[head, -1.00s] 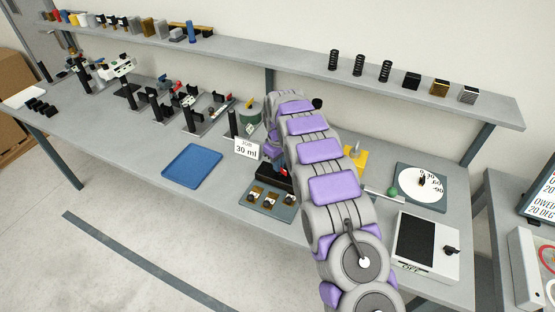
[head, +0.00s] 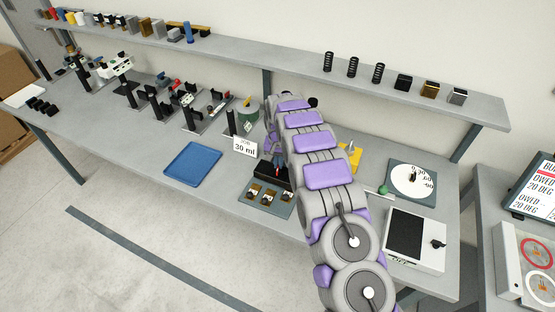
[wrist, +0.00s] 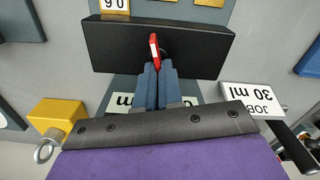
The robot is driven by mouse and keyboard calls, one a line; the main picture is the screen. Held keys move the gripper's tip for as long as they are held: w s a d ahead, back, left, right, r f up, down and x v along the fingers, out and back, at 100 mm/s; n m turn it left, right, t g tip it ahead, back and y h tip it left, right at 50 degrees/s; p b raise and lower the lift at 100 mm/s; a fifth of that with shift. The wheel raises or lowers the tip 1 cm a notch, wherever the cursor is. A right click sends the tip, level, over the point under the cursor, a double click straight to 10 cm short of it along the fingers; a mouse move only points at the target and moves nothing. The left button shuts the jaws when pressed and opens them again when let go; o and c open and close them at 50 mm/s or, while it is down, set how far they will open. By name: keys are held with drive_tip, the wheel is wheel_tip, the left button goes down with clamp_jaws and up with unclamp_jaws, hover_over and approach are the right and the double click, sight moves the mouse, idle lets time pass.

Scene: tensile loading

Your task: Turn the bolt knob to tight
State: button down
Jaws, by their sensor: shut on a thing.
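A red bar-shaped knob (wrist: 154,46) stands out from the black block (wrist: 110,48) in the wrist view. My gripper (wrist: 158,68) has its two blue-grey fingers close together, shut on the near end of the red knob. The knob is tilted slightly from the fingers' line. In the head view the black block (head: 268,178) sits on the bench behind the tray of small parts, and my arm covers its right side. My gripper (head: 277,160) reaches down to it there, partly hidden. No tight mark on the knob can be read.
A white "JOB 30 ml" card (head: 244,147) stands left of the block, with a blue tray (head: 193,164) beyond. A yellow block with a metal ring (wrist: 55,115) is close by. A dial plate (head: 412,182) and a white scale-like box (head: 415,240) lie right.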

drive_tip(key=m+p, duration=0.1)
drive_tip(key=m, duration=0.3)
drive_tip(key=shift+d+r+m, duration=0.1)
drive_tip(key=shift+m, duration=0.2)
drive_tip(key=m+p, duration=0.1)
drive_tip(key=m, duration=0.3)
drive_tip(key=shift+s+d, duration=0.15)
drive_tip(key=shift+m, duration=0.4)
drive_tip(key=c, duration=1.3)
unclamp_jaws()
drive_tip(key=shift+r, duration=0.25)
wheel_tip(320, 180, up, 17)
drive_tip(key=shift+f+p, duration=0.2)
drive_tip(key=shift+p, duration=0.35)
